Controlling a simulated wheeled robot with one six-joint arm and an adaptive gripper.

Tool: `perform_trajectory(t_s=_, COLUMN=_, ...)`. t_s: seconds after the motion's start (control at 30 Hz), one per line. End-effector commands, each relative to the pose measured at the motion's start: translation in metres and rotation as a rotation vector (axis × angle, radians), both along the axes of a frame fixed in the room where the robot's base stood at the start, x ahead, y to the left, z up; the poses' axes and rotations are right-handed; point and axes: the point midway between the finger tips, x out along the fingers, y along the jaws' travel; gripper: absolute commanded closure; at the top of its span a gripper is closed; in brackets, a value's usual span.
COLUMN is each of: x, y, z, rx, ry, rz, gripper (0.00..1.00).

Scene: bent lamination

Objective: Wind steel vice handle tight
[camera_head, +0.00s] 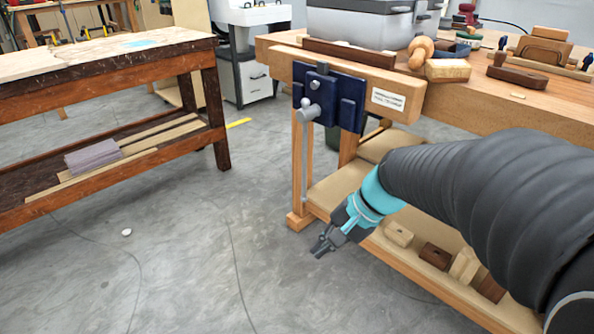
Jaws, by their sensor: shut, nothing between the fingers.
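The vice (350,112) has dark blue jaws and is mounted on the end of the wooden workbench, in the middle of the head view. Its steel handle (304,165) is a thin grey bar that hangs nearly upright from the round screw head (309,110), in front of the bench leg. My gripper (322,248) is shut and empty. It points down to the left, below and a little right of the handle's lower end, apart from it in the picture. How near it is in depth I cannot tell.
The workbench (480,115) carries a grey case (362,28) and wooden tools. Its lower shelf (325,192), close by my gripper, holds several wood blocks. A second wooden bench (100,60) stands at the left. The grey floor (190,250) between them is mostly clear.

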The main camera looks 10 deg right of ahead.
Motion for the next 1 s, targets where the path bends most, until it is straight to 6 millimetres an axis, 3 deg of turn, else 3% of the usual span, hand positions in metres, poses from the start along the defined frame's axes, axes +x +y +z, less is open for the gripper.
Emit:
perform_trajectory(t_s=0.33, x=0.096, y=-0.022, z=-0.037, rx=0.475, ry=0.275, rz=-0.433, gripper=1.0)
perform_trajectory(t_s=0.6, x=0.169, y=-0.078, z=-0.081, rx=0.843, ry=0.426, rz=-0.779, gripper=1.0)
perform_trajectory(t_s=0.8, x=0.202, y=-0.124, z=-0.114, rx=1.052, ry=0.482, rz=-0.975, gripper=1.0)
perform_trajectory(t_s=1.0, x=0.215, y=-0.146, z=-0.13, rx=1.146, ry=0.498, rz=-1.06, gripper=1.0)
